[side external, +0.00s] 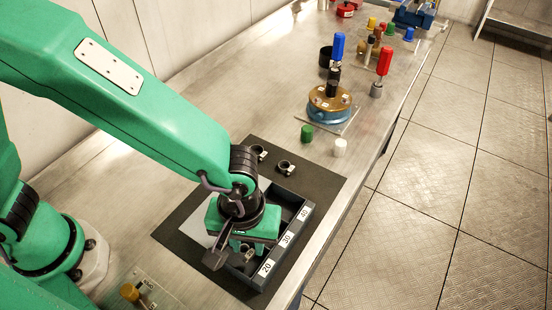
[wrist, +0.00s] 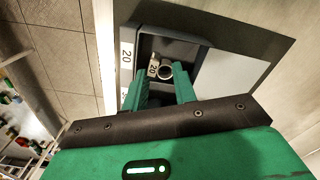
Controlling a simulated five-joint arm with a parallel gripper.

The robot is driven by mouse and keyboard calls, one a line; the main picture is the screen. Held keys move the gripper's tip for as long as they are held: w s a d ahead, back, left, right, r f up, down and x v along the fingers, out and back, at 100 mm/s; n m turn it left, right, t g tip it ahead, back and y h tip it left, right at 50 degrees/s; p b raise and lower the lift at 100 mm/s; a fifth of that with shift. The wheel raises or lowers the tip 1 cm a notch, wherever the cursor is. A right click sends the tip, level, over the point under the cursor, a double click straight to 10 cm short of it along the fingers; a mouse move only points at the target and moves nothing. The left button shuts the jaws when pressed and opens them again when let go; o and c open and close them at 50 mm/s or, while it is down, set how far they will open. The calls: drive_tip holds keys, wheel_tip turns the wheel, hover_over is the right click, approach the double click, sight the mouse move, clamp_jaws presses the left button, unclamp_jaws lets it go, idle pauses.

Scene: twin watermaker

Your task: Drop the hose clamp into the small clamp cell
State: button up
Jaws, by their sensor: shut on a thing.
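My gripper (side external: 242,246) points down over the near end of the dark sorting tray (side external: 285,247), at the cell labelled 20. In the wrist view its green fingers (wrist: 163,82) are shut on the hose clamp (wrist: 167,71), a small ring with a pale tag reading 20. The clamp also shows below the gripper in the side view (side external: 249,256). The small clamp cell (wrist: 177,46) shows around and behind the clamp in the wrist view. The tray's label 20 (wrist: 127,55) is left of it. I cannot tell the clamp's exact height relative to the cell floor.
Two other clamps lie on the dark mat (side external: 328,184) beyond the tray, one on the left (side external: 259,152) and one on the right (side external: 286,168). Labels 30 and 40 mark the tray's other cells. A green cap (side external: 307,133), a white cap (side external: 340,147) and a brass-blue pump part (side external: 330,107) stand farther back.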

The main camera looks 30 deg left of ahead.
drive_tip(key=shift+f, duration=0.25)
drive_tip(key=o, duration=1)
drive_tip(key=shift+r, duration=0.1)
drive_tip(key=shift+r, duration=3.85)
